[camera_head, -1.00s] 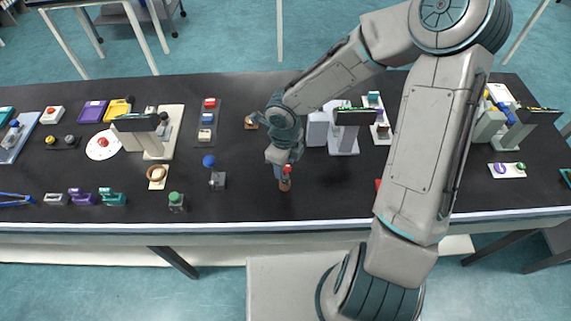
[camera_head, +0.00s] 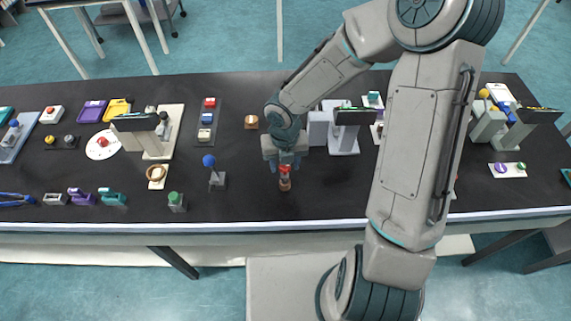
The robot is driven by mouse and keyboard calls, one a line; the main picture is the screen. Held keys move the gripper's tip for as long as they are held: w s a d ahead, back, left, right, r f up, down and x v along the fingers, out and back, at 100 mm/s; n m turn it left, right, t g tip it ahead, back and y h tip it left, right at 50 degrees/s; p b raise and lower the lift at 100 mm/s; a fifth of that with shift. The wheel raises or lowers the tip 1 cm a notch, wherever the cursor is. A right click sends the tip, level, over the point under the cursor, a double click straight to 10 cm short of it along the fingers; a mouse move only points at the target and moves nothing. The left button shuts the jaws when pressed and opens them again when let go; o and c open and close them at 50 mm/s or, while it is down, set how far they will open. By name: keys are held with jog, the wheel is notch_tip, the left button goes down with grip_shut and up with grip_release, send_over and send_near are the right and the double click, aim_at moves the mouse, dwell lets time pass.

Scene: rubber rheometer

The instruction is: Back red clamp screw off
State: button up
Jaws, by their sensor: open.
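The red clamp screw (camera_head: 284,170) is a small red knob on top of a short brown and grey clamp (camera_head: 285,185) near the front of the black table. My gripper (camera_head: 285,165) is open and points down over the screw, its fingertips close around or just behind the red top. I cannot tell whether the fingers touch it. The clamp's lower part shows below the fingers.
A blue-knobbed lever (camera_head: 210,162) on a grey base stands left of my gripper, and a green-topped block (camera_head: 176,202) is farther left. A grey device with a dark screen (camera_head: 352,117) stands behind right. The black table (camera_head: 320,195) is bare right of the clamp.

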jog(key=m, duration=0.4)
jog(key=shift+b, duration=0.3)
jog(key=m, duration=0.3)
jog(key=c, duration=0.8)
jog(key=shift+r+p, duration=0.2)
jog(key=shift+p, duration=0.15)
jog(key=shift+c, duration=0.2)
jog(key=shift+n+p, duration=0.4)
jog(key=shift+n, duration=0.4)
jog(key=shift+f+n, duration=0.25)
jog(key=shift+n, duration=1.05)
